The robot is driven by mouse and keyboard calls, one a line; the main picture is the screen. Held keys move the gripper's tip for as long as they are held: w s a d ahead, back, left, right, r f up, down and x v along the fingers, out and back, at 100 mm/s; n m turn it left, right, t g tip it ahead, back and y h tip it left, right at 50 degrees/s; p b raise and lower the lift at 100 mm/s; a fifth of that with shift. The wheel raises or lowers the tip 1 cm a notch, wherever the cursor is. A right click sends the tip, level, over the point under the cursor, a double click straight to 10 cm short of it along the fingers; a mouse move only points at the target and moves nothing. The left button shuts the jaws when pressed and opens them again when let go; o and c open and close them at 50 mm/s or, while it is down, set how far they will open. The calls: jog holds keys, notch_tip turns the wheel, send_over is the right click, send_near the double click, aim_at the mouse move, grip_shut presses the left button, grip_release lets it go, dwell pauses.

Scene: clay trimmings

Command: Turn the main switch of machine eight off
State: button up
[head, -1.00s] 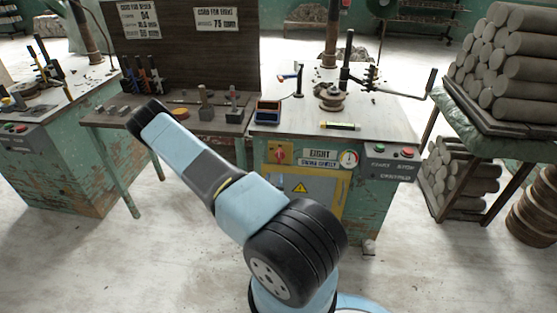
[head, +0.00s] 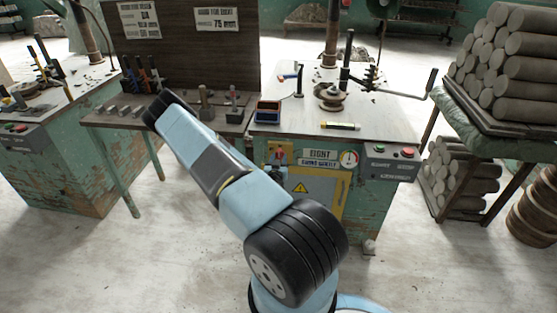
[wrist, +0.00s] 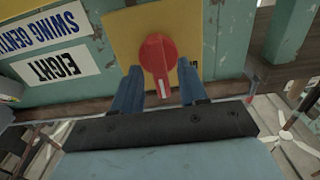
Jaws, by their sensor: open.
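The main switch is a red rotary knob (wrist: 157,52) with a white mark, on a yellow plate (wrist: 115,25) of machine eight. The "EIGHT" label (wrist: 50,67) appears upside down beside it in the wrist view. My gripper (wrist: 162,72) is open, its blue fingers on either side of the knob's near part; I cannot tell whether they touch it. In the head view machine eight (head: 375,215) is a worn green cabinet with an "EIGHT" sign (head: 320,153), and the knob (head: 280,154) shows only partly above my gripper.
A dial gauge (head: 349,158) and a grey box with green and red buttons (head: 392,160) are on the same front. A tool bench (head: 110,118) stands to the left and a rack of clay rolls (head: 505,50) to the right. The floor in front is clear.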

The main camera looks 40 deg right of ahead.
jog(key=shift+w+d, duration=0.2)
jog(key=shift+c, duration=0.3)
grip_shut()
